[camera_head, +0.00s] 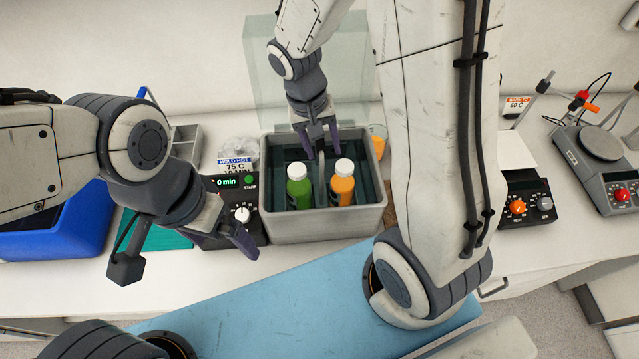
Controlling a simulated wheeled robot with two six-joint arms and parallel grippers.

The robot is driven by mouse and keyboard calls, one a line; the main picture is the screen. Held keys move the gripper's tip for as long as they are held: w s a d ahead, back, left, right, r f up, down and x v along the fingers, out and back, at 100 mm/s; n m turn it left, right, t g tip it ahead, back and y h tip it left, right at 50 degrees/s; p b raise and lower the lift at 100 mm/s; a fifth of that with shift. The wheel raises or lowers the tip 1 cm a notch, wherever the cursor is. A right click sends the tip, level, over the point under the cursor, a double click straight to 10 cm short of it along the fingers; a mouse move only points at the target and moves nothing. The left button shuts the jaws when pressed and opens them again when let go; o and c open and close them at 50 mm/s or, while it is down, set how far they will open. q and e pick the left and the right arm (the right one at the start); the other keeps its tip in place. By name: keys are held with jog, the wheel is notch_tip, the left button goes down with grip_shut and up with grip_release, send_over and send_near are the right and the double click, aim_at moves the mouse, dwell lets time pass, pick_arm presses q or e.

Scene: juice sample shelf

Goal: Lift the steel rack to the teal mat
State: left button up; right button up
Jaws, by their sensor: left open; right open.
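The steel rack (320,186) stands in a grey water bath (325,228). Its upright grey plate shows between a green bottle (299,188) and an orange bottle (343,184), both with white caps. My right gripper (321,146) is open, pointing down over the bath, with its fingers around or just above the top of the plate; contact is unclear. The teal mat (150,236) lies on the bench left of the bath, partly hidden by my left arm. My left gripper (230,242) is open and empty, in front of the control box.
A control box (222,187) with a dial adjoins the bath's left side. A blue bin (55,235) stands left of the mat. A clear panel (262,75) rises behind the bath. A second control unit (527,197) and a scale (601,150) stand at right.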

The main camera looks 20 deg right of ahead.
grip_shut()
jog(key=shift+r, duration=0.1)
dwell(1.2)
